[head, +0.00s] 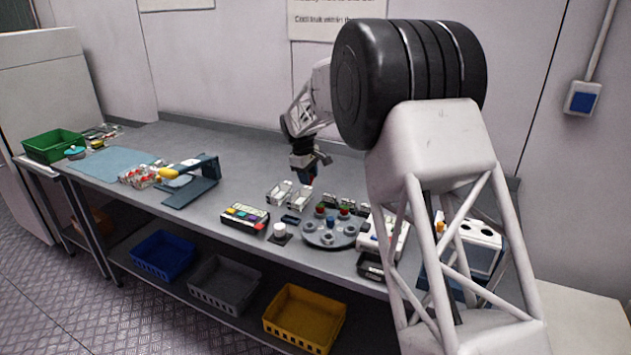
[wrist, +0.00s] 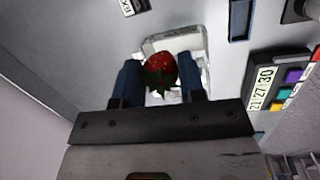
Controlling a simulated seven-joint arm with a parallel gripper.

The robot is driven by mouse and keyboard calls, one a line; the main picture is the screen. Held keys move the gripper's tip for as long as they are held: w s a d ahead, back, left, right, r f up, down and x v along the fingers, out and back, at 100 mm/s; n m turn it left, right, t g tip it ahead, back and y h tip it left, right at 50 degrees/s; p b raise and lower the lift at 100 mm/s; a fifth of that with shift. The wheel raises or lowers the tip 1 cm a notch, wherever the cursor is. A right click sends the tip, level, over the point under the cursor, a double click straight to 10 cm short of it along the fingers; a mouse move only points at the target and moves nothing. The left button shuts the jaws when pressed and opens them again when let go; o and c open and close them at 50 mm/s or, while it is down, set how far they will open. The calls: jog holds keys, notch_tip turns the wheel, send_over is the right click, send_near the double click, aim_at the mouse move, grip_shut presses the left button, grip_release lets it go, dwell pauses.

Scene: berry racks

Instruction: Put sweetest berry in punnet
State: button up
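A red strawberry with green leaves (wrist: 160,70) sits between the two blue fingers of my gripper (wrist: 159,82). The fingers touch or nearly touch its sides, and it appears held. In the head view my gripper (head: 306,172) hangs above the bench, with a bit of red showing at its tip. Below it stand two small clear containers, the left one (head: 279,192) and the right one (head: 299,198), which look like punnets. In the wrist view, one pale clear container (wrist: 178,42) lies behind the strawberry, partly hidden by it and the fingers.
A grey round stand (head: 330,236) with several cups and red berries is right of the clear containers. A box with coloured buttons (head: 245,217) is in front. Clear packs of red berries (head: 138,176) and a blue-grey stand (head: 190,194) are further left. Bench behind is clear.

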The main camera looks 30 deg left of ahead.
jog(key=shift+w+a+f, duration=0.2)
jog(key=shift+w+a, duration=0.4)
jog(key=shift+a, duration=0.35)
jog(key=shift+w+a+f, duration=0.15)
jog(key=shift+w+a, duration=0.4)
jog(key=shift+a, duration=0.35)
jog(key=shift+f, duration=0.25)
jog(key=shift+f, duration=2.55)
jog(key=o, duration=0.7)
jog(key=shift+c, duration=0.2)
jog(key=shift+r, duration=0.1)
jog(key=shift+r, duration=2.9)
